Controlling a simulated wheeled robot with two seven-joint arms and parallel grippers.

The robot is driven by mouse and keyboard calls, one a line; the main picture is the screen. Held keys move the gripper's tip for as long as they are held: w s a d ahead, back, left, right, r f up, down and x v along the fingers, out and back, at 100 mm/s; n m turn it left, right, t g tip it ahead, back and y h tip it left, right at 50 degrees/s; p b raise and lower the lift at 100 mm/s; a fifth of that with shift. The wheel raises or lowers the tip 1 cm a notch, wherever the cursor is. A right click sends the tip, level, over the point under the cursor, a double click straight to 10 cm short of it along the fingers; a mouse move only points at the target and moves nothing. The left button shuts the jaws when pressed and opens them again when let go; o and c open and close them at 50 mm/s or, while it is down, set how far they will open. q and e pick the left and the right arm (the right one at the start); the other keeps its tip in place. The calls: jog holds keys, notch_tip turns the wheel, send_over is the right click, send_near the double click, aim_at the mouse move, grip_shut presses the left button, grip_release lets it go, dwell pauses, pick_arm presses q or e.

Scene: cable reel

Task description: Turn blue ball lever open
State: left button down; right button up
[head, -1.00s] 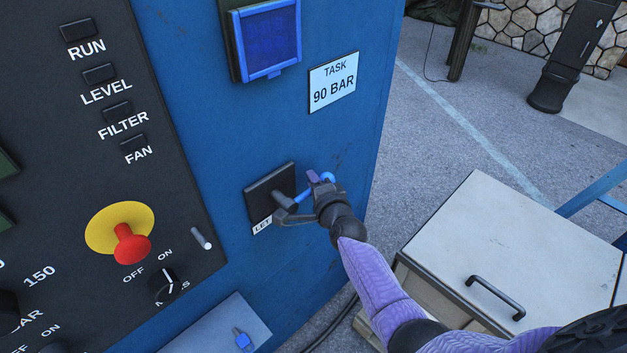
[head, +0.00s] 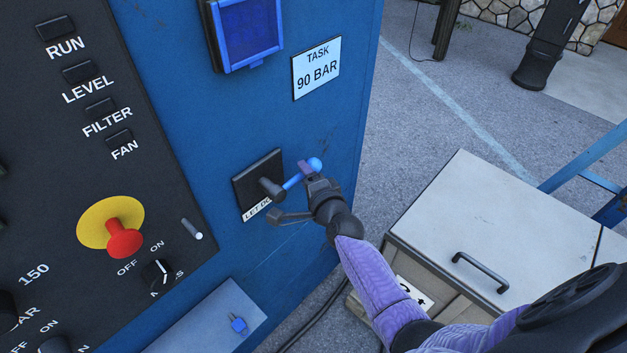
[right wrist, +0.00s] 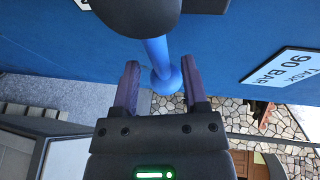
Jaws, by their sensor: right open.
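The blue ball lever (head: 294,181) sticks out from a black square plate (head: 247,200) on the blue cabinet side. Its ball end (head: 316,164) points up and right in the head view. My right gripper (head: 290,193) is at the lever, with its fingers apart. In the right wrist view, the lever's blue rod and ball (right wrist: 165,78) lie between the two open fingers (right wrist: 160,85), with the ball nearer the right-hand finger. I cannot tell whether either finger touches it. My left gripper is not in view.
A sign (head: 317,68) reading TASK 90 BAR and a blue-framed window (head: 250,33) are above the lever. A red knob on a yellow disc (head: 123,240) is on the black panel at left. A white-topped cabinet (head: 480,225) stands at lower right.

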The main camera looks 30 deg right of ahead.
jog(key=s+r+p, duration=0.1)
jog(key=s, duration=0.5)
jog(key=shift+s+a+r, duration=0.15)
jog(key=shift+s+a, duration=0.05)
jog(key=shift+s, duration=0.05)
